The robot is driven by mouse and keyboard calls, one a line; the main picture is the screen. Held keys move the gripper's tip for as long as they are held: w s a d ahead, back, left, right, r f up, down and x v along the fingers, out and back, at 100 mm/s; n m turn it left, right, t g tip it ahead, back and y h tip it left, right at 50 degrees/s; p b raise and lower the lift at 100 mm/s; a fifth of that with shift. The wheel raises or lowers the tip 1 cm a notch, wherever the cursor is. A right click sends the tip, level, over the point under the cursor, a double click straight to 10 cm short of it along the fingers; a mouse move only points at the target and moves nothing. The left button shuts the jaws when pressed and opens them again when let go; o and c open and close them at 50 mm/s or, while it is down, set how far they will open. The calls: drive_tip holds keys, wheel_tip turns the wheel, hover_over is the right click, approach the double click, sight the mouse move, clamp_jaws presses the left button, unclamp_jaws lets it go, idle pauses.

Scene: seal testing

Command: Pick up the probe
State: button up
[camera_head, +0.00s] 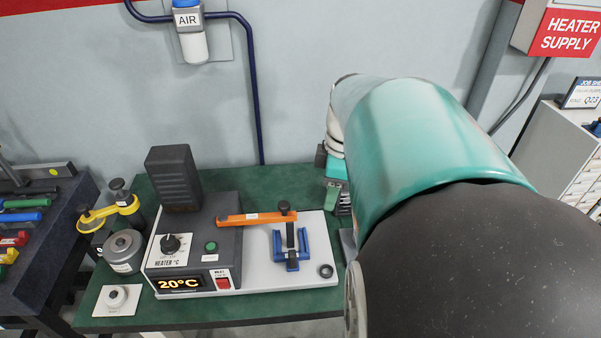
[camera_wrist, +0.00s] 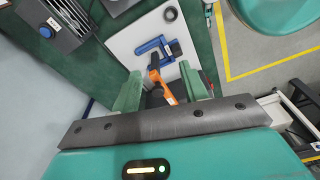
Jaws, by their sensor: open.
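The likely probe is an orange bar with a dark upright piece at one end (camera_head: 250,218). It reaches from the heater box (camera_head: 195,250) to a blue U-shaped holder (camera_head: 291,246) on a white plate. In the wrist view, the orange bar (camera_wrist: 167,92) shows between the two green fingers of my gripper (camera_wrist: 159,70), and the blue holder (camera_wrist: 153,47) lies beyond the fingertips. My gripper is open and empty. I cannot tell how far it is above the bar. In the head view, my arm hides most of the gripper.
The heater display reads 20°C. A black ring (camera_head: 326,271) lies on the plate (camera_head: 270,278). A tool rack stands further left.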

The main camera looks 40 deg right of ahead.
drive_tip(key=s+d+f+n+y, duration=0.2)
drive_tip(key=s+d+n, duration=0.1)
drive_tip(key=d, duration=0.5)
drive_tip(key=s+d+f+n+y, duration=0.1)
drive_tip(key=s+d+f+n, duration=0.15)
drive_tip(key=d, duration=0.55)
drive_tip(key=shift+n, duration=0.25)
drive_tip(key=x, duration=1.3)
drive_tip(key=shift+a+f, duration=0.1)
drive_tip(key=shift+a, duration=0.25)
drive_tip(key=shift+c, duration=0.2)
clamp_jaws()
